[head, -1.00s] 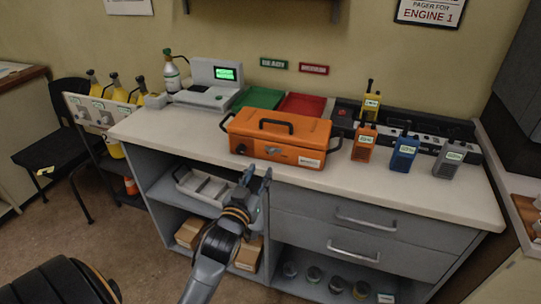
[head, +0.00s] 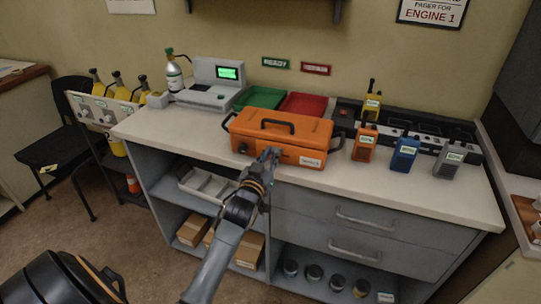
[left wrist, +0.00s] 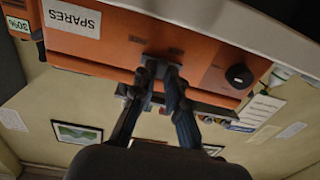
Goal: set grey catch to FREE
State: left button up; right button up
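The orange case (head: 300,136) stands near the front of the counter, with a black knob and a SPARES label (head: 310,162) on its front. In the left wrist view the case front (left wrist: 105,52) appears upside down, with the black knob (left wrist: 239,76) to the right. The grey catch (left wrist: 160,66) is on the front between knob and label, mostly hidden by my fingertips. My left gripper (head: 270,155) is at the catch, its fingers close together on either side of it, seemingly shut on it. Small markings beside the catch are too blurred to read. My right gripper is not in view.
Green (head: 260,97) and red (head: 304,104) trays lie behind the case. Several radios, one orange (head: 364,143), stand to its right. A grey device with a green screen (head: 228,73) is at the left. Drawers (head: 350,215) and open shelves are below the counter.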

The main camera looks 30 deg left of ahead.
pick_arm(q)
grip_shut()
jog(key=shift+w+d, duration=0.2)
jog(key=shift+d, duration=0.5)
jog(key=shift+w+d, duration=0.2)
jog(key=shift+d, duration=0.5)
jog(key=o, duration=0.7)
grip_release()
jog(key=shift+c, duration=0.2)
jog(key=shift+s, duration=0.15)
jog(key=v, duration=1.1)
jog(key=shift+s, duration=0.4)
jog(key=shift+d, duration=0.15)
